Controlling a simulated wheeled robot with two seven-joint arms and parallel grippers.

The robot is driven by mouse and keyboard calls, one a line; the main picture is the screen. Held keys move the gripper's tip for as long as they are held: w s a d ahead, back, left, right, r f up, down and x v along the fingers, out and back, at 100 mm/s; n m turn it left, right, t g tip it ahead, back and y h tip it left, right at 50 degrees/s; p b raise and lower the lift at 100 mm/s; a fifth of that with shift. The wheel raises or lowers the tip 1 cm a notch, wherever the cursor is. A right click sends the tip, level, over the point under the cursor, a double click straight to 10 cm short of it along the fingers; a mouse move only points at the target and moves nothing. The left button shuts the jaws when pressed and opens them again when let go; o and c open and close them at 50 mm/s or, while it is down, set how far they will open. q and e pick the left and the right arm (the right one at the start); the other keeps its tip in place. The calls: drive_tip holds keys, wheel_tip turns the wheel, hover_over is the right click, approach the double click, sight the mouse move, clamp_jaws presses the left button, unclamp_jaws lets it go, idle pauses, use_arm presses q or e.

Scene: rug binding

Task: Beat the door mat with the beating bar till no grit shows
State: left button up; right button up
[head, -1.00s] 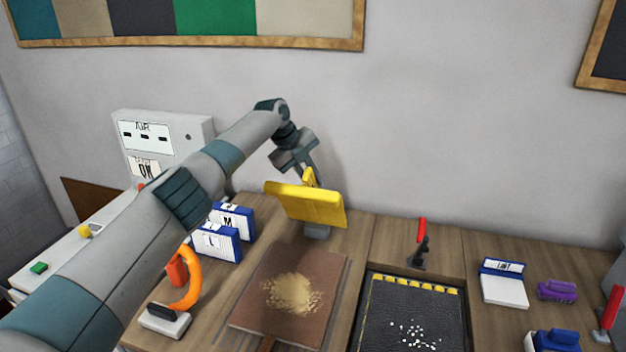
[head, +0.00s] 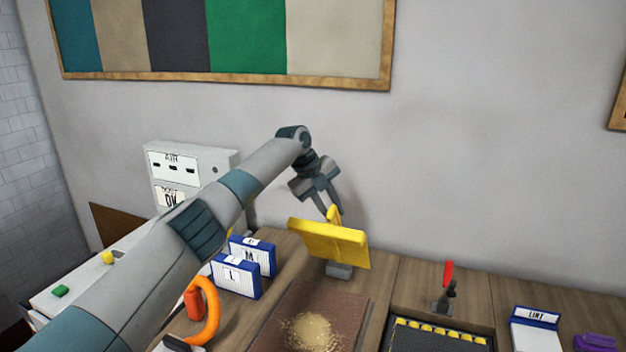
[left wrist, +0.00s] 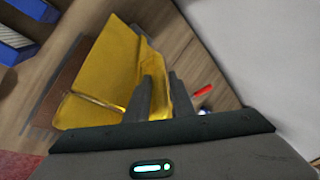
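The door mat (head: 356,306) is brown and lies flat on the wooden bench at the bottom of the head view. A heap of tan grit (head: 312,332) covers its middle. A yellow flat-headed tool (head: 330,243), perhaps the beating bar, stands on a grey stand behind the mat. My left gripper (head: 331,207) is at the top of its short yellow handle, one finger on each side. In the left wrist view the yellow tool (left wrist: 100,75) shows between and beside the fingers. I cannot tell whether they press on it. My right gripper is in neither view.
A black tray (head: 440,336) with a yellow-marked edge lies right of the mat. A red-handled clamp (head: 447,285) stands behind it. Blue-and-white letter blocks (head: 236,278) and an orange loop (head: 210,310) are left of the mat. The wall is close behind the bench.

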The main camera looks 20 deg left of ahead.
use_arm(q)
drive_tip(key=b+v, duration=0.4)
drive_tip(key=v, duration=1)
drive_tip(key=shift+a+r, duration=0.15)
